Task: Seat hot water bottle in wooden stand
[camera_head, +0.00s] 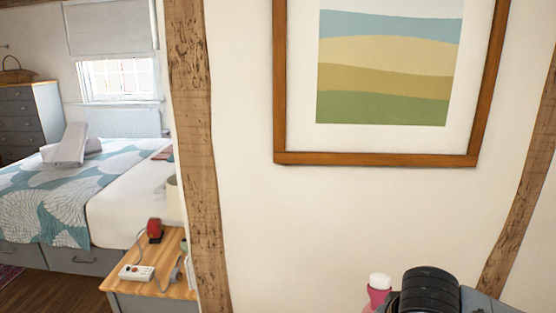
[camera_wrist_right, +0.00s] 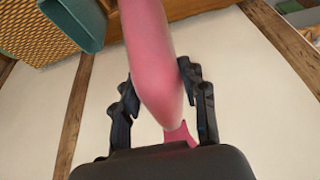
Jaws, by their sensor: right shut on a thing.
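The pink hot water bottle (camera_wrist_right: 152,65) is between the two black fingers of my right gripper (camera_wrist_right: 158,88), which is shut on it. In the head view, the white cap and upper pink part of the bottle (camera_head: 377,291) show at the bottom edge, next to my black right wrist. The fingertips themselves are hidden in the head view. I cannot make out the wooden stand in either view. My left gripper is not in view.
A bedside table (camera_head: 165,268) at lower left holds a red object (camera_head: 154,229) and a white box (camera_head: 136,273). Behind it is a bed (camera_head: 80,190). A framed picture (camera_head: 385,157) hangs on the wall. A teal object (camera_wrist_right: 80,22) shows in the wrist view.

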